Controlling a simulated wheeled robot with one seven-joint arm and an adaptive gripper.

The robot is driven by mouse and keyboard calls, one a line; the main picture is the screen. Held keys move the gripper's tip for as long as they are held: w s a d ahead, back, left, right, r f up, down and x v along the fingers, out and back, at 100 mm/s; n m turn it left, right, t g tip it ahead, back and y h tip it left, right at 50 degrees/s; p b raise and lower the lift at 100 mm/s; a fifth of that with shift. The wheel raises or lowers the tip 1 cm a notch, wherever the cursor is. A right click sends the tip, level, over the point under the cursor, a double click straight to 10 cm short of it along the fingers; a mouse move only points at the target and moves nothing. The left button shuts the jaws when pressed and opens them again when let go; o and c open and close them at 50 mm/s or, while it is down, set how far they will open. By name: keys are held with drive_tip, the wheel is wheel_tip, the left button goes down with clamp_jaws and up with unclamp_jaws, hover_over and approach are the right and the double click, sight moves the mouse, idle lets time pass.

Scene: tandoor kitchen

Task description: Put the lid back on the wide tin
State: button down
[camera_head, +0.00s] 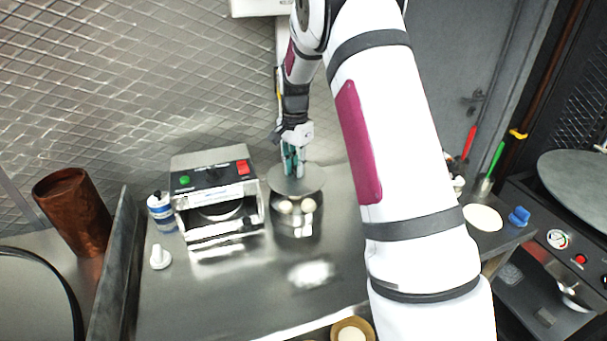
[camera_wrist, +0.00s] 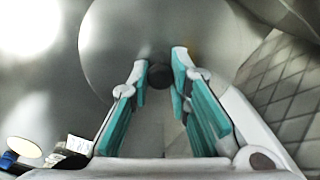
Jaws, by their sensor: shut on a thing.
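The round grey metal lid (camera_head: 308,181) hangs under my gripper (camera_head: 293,163) in the head view, over the shiny wide tin (camera_head: 290,228). In the wrist view, the lid (camera_wrist: 115,45) fills the upper middle, and the teal-padded fingers of my gripper (camera_wrist: 160,72) are shut on its dark knob (camera_wrist: 160,77). Two pale round shapes show at the tin's front, below the lid's near edge; I cannot tell whether they lie inside or are reflections. The lid looks apart from the tin at the front; its far side is hidden.
A metal appliance (camera_head: 215,190) with green and red buttons stands left of the tin. A white-and-blue bottle (camera_head: 161,212) and a small white object (camera_head: 160,257) are farther left. A wooden bowl (camera_head: 352,331) sits at the front edge. The steel counter (camera_head: 250,290) before the tin is clear.

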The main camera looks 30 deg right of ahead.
sight(296, 179)
drive_tip(key=shift+f, duration=2.25)
drive_tip(key=shift+f+b, duration=0.45)
drive_tip(key=shift+f, duration=0.45)
drive_tip(key=shift+f+b, duration=0.15)
drive_tip(key=shift+b, duration=0.25)
idle(0.4)
drive_tip(key=c, duration=0.9)
unclamp_jaws()
drive_tip(key=shift+c, duration=0.2)
drive_tip(key=shift+r+p, duration=0.4)
drive_tip(key=shift+r, duration=3.1)
